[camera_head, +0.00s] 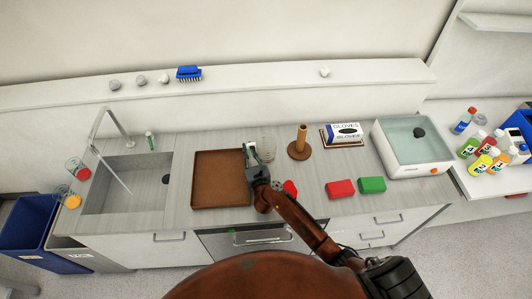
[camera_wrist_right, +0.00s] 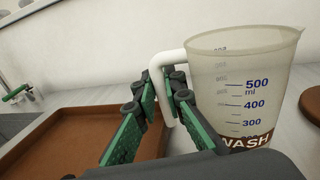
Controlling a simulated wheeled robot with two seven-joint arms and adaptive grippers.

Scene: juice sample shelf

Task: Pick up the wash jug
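The wash jug (camera_wrist_right: 245,85) is a translucent measuring jug with a white handle, blue scale marks and a brown band reading WASH. It stands upright on the grey counter, and in the head view it shows as a pale shape (camera_head: 267,148) right of the brown tray. My right gripper (camera_wrist_right: 164,82) has its green-padded fingers on both sides of the jug's handle, with no clear gap, and looks shut on it. In the head view my right gripper (camera_head: 250,154) is at the jug's left side. My left gripper is not in view.
A brown tray (camera_head: 217,196) lies left of the jug. A brown stand with a post (camera_head: 299,148) is close on its right. A glove box (camera_head: 343,133), red block (camera_head: 340,189), green block (camera_head: 372,185) and water bath (camera_head: 412,168) are farther right. The sink (camera_head: 127,185) is left.

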